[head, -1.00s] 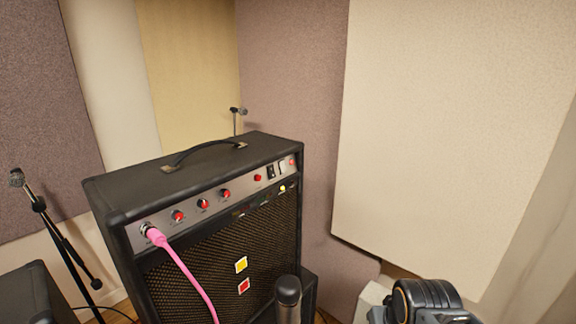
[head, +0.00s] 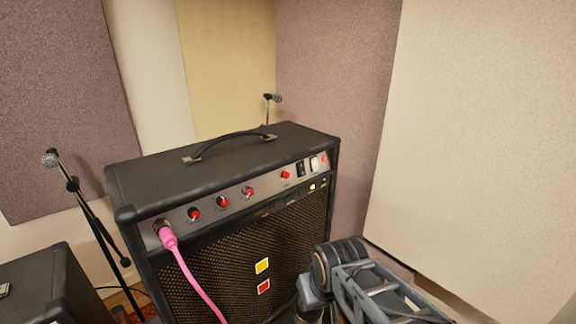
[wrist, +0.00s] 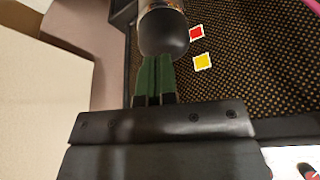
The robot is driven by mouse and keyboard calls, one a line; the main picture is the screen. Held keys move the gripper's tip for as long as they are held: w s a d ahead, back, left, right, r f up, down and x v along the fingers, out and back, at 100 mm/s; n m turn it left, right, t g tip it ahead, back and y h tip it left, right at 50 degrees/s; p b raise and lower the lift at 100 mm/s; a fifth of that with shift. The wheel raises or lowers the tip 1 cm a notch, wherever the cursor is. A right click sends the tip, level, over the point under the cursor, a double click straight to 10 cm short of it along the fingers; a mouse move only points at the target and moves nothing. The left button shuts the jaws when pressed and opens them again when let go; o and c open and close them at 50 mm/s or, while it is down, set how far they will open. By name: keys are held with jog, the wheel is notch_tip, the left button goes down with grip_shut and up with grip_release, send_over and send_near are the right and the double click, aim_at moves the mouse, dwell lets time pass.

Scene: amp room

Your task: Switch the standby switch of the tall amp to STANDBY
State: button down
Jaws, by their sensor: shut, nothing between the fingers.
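The tall amp (head: 225,165) is a black cabinet with a handle on top. Its slanted control panel (head: 263,188) holds red knobs, a black switch (head: 301,169) and a white switch (head: 314,164) near the right end, with a red light (head: 324,158) beside them. The labels and switch positions are too small to read. In the wrist view my gripper (wrist: 155,78) has its green fingers together and empty, in front of the amp's grille (wrist: 255,70). The switches are not discernible in the wrist view.
A pink cable (head: 180,260) plugs into the panel's left end. A microphone stand (head: 92,220) stands at left beside a lower black amp (head: 40,285). Another microphone (head: 272,98) is behind the tall amp. A pale wall panel (head: 480,130) bounds the right side.

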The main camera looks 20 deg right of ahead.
jog(key=shift+w, duration=0.1)
dwell(0.3)
jog(key=shift+w+r+m, duration=0.3)
jog(key=shift+w, duration=0.05)
jog(key=w+m, duration=0.1)
jog(key=w+r+m+y, duration=0.2)
jog(key=shift+w+d+r, duration=0.25)
jog(key=shift+w+d, duration=0.05)
jog(key=shift+w, duration=0.05)
jog(key=w+d+r+m+t+y, duration=0.4)
jog(key=w+d+r+m+t, duration=0.5)
jog(key=w+d+r, duration=0.4)
jog(key=d+r, duration=0.1)
jog(key=d, duration=0.3)
jog(key=shift+w+r+m, duration=0.25)
jog(key=shift+r+m, duration=0.05)
jog(key=shift+r, duration=0.05)
